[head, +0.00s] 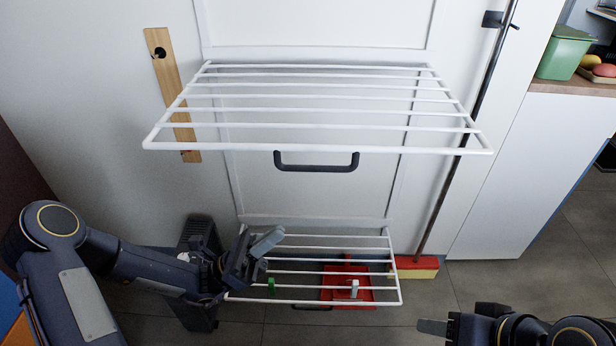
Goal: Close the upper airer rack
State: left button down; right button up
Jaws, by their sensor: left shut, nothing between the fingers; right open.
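The upper airer rack (318,148) is a white wire frame with several bars. It is folded out from the white wall panel and looks about level, with a dark handle (316,166) under its front bar. A lower airer rack (390,270) is also folded out beneath it. My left gripper (268,243) is shut and empty, over the left part of the lower rack and below the upper rack, apart from the upper rack's handle. My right gripper (432,327) is at the bottom right edge, only partly in view, open and away from both racks.
A wooden strip (172,85) hangs on the wall at left. A broom (440,200) leans right of the racks. A red dustpan (345,285) shows beneath the lower rack. A green container (565,52) stands on the counter at right. Floor at lower right is clear.

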pick_arm(q)
jog(key=shift+t, duration=0.3)
jog(key=x, duration=0.4)
jog(key=a+r+b+x, duration=0.1)
jog(key=x, duration=0.7)
jog(key=shift+w+a+r+b, duration=0.3)
jog(key=shift+w+r+n, duration=0.1)
jog(key=shift+r+n, duration=0.2)
jog(key=shift+r, duration=0.15)
